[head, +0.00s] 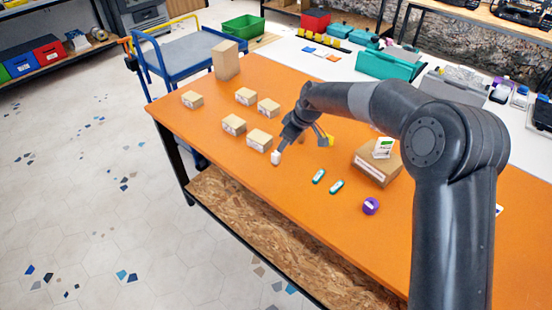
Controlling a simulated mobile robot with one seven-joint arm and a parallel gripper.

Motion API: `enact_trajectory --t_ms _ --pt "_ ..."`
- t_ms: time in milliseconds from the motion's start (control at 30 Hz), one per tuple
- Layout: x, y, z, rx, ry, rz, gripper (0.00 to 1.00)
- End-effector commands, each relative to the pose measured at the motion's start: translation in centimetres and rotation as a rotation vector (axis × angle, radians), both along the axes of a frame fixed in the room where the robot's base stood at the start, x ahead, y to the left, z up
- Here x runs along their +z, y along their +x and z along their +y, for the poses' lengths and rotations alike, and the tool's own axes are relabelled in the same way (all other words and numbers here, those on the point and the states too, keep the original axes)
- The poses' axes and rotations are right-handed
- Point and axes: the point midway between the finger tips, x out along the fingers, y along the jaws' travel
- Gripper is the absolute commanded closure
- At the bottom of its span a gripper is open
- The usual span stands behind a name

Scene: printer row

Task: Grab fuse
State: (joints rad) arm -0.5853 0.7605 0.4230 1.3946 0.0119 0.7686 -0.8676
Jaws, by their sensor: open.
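My gripper (302,144) is low over the orange table (235,180), its fingers spread apart and open. A small white piece (276,158) is at the tip of the left finger; I cannot tell whether they touch. A small yellow thing (329,141) shows beside the right finger. None is clearly recognisable as the fuse at this size. The arm and gripper hide part of the table between and behind the fingers.
Several small cardboard boxes (234,124) stand left of my gripper, with a taller one (226,60) behind. A larger box (377,163) with a white-green packet (383,148) on it stands right. A blue cart (187,55) is beyond the table's far-left end. The front strip is clear.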

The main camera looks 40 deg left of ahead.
Motion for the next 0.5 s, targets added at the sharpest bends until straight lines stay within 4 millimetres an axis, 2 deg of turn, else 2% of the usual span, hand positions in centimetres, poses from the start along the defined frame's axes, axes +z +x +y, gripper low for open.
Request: enact_trajectory --t_ms 200,500 --pt "-3.3 -0.3 1.3 0.001 -0.002 0.002 0.51" --pt "-5.7 -0.8 2.5 0.001 -0.002 0.002 0.51"
